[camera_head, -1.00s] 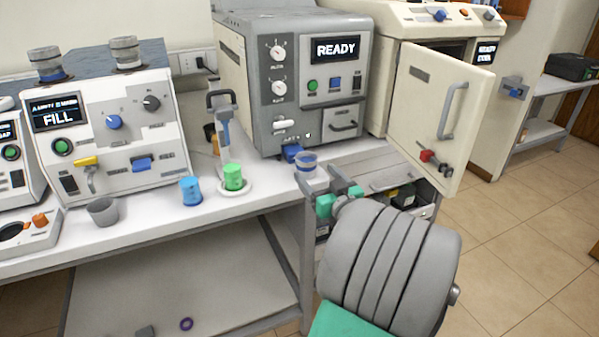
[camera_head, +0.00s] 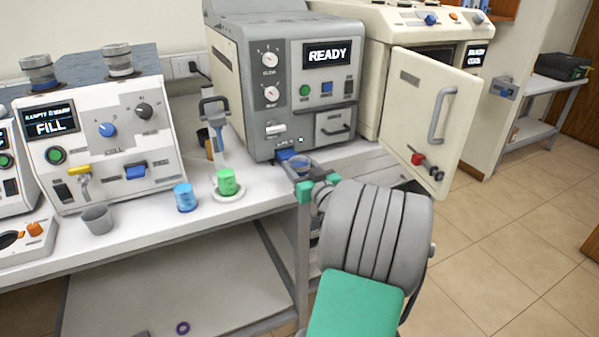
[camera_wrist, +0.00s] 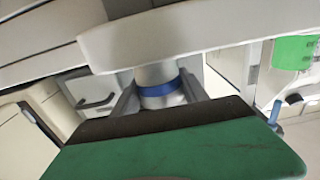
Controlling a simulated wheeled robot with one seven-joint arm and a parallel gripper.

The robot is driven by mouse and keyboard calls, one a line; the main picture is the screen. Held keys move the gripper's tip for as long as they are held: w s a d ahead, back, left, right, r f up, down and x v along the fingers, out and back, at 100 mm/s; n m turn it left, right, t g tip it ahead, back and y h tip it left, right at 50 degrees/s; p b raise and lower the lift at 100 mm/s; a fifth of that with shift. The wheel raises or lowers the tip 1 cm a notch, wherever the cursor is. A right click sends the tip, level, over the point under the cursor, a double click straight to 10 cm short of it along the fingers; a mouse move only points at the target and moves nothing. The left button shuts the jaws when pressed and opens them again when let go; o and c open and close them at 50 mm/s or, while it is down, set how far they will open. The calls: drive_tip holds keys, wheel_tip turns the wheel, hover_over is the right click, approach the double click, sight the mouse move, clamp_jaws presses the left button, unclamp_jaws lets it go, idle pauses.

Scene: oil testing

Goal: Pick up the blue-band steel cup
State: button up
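The blue-band steel cup (camera_wrist: 160,88) stands between my two fingers in the wrist view, its blue band at finger height. In the head view the cup (camera_head: 300,163) is at the bench's front edge, below the grey READY machine, partly covered by my gripper (camera_head: 308,170). My fingers flank the cup on both sides, very close to it. Their spread looks about the same as before, so I read the gripper as open around the cup. Contact with the cup's sides is hard to make out.
A green cup (camera_head: 227,182) on a white saucer, a blue cup (camera_head: 185,198) and a grey cup (camera_head: 98,219) stand left on the bench. The READY machine (camera_head: 290,90) rises behind. An open cream door (camera_head: 418,115) stands to the right.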

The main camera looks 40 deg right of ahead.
drive_tip(key=c, duration=0.9)
drive_tip(key=shift+c, duration=0.2)
